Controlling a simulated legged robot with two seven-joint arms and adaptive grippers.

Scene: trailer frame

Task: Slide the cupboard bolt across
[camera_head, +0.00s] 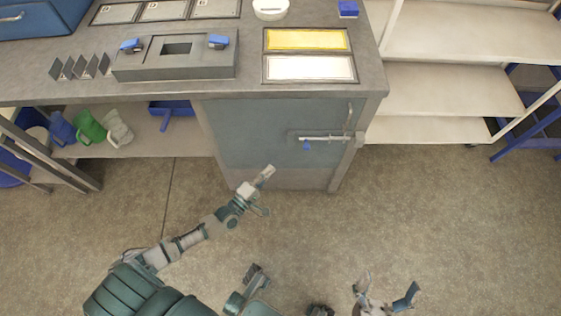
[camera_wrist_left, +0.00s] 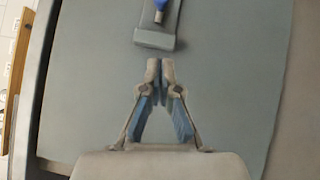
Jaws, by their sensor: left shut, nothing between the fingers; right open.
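The cupboard (camera_head: 255,130) has a grey-blue door under the worktop. Its metal bolt (camera_head: 322,138) lies sideways near the door's upper right, with a small blue knob (camera_head: 306,146) below the bar. My left gripper (camera_head: 268,170) is shut and empty, in front of the door, below and left of the bolt. In the left wrist view, my left gripper's closed fingertips (camera_wrist_left: 160,66) point at the end of the bolt's grey plate (camera_wrist_left: 158,38), apart from the blue knob (camera_wrist_left: 162,4) in the picture. My right gripper (camera_head: 385,292) is open and empty, low in the head view, away from the cupboard.
The worktop (camera_head: 200,95) above holds a grey box (camera_head: 175,68) with blue clips and a yellow-and-white tray (camera_head: 308,53). Cream shelves (camera_head: 440,90) stand at the right. Mugs (camera_head: 90,128) sit on a lower shelf at the left. The floor in front is clear.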

